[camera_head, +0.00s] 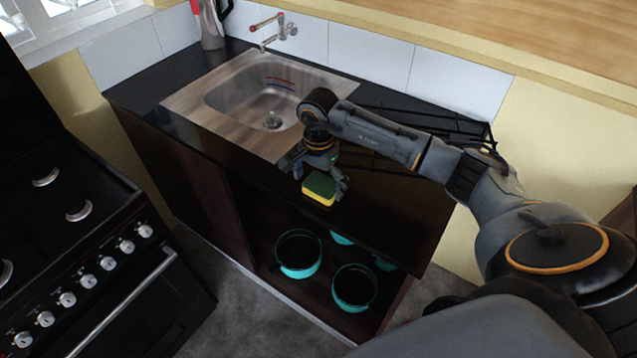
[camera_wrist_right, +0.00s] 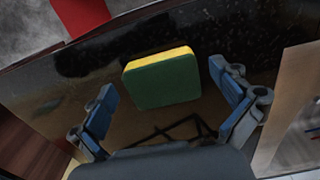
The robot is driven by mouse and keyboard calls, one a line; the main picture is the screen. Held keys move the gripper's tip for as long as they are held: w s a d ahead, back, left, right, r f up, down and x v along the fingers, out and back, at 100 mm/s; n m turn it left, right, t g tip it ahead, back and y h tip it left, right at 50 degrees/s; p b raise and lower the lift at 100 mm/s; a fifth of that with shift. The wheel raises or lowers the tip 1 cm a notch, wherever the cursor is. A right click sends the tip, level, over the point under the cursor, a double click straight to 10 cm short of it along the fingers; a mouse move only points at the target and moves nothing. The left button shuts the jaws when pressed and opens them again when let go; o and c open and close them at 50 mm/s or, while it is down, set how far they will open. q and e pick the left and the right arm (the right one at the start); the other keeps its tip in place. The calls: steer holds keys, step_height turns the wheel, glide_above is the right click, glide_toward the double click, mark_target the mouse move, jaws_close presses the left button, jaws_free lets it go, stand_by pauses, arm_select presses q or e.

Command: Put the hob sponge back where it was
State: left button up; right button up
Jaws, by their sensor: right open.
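The sponge (camera_head: 319,188), green on top with a yellow layer, is at the front edge of the dark counter, right of the sink. In the right wrist view the sponge (camera_wrist_right: 162,82) lies between and beyond the two blue-padded fingers, with a gap on each side. My right gripper (camera_head: 321,180) is open over the counter at the sponge; it also shows in the right wrist view (camera_wrist_right: 168,112). Whether the sponge rests fully on the counter is hard to tell. The hob (camera_head: 60,225) is at the left, with white knobs along its front. My left gripper is not in view.
A steel sink (camera_head: 255,95) with a wall tap (camera_head: 280,28) is set in the counter, with a jug (camera_head: 211,25) behind it. A black rack (camera_head: 430,125) stands at the counter's back right. Teal pots (camera_head: 299,255) sit on the open shelf below. Grey floor separates stove and counter.

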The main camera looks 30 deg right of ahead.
mark_target(318, 187)
steer(key=shift+r, duration=0.4)
step_height(318, 187, up, 12)
steer(key=b, duration=0.3)
steer(key=shift+f, duration=0.25)
